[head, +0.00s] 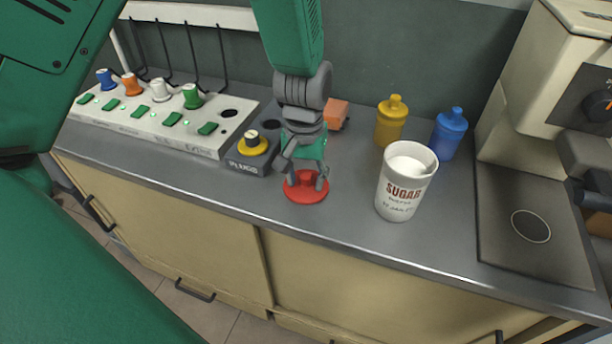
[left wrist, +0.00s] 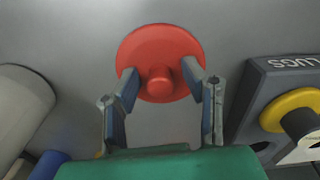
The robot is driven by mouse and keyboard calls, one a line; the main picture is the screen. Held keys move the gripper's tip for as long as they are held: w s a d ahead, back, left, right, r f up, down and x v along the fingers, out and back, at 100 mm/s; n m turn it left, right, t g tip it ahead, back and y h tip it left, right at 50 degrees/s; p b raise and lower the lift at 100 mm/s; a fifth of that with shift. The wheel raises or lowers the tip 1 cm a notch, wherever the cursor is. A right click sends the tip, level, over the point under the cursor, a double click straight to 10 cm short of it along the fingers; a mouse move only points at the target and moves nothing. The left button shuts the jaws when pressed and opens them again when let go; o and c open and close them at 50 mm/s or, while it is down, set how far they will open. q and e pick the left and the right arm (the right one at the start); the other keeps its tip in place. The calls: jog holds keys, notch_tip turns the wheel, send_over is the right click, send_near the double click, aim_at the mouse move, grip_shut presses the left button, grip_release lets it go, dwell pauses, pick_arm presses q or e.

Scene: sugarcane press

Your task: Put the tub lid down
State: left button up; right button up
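The red tub lid (head: 306,193), a round disc with a knob, appears to lie flat on the grey counter near its front edge. My left gripper (head: 306,182) points down over it. In the left wrist view the lid (left wrist: 160,45) shows with its knob between the fingertips (left wrist: 162,82). The fingers are apart, with a gap on each side of the knob. The white sugar tub (head: 401,190) stands upright to the right of the lid, open at the top, with white contents. I cannot make out my right gripper.
Behind are an orange block (head: 336,113), a yellow bottle (head: 391,125) and a blue bottle (head: 449,136). A beige machine (head: 520,100) stands at right. Some counter is bare between lid and tub.

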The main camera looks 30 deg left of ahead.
aim_at(305, 176)
pick_arm(q)
jog(key=shift+r, duration=0.1)
notch_tip(305, 176, up, 12)
jog(key=p, duration=0.2)
jog(key=shift+p, duration=0.35)
pick_arm(e)
notch_tip(305, 176, up, 3)
jog(key=shift+f, duration=0.15)
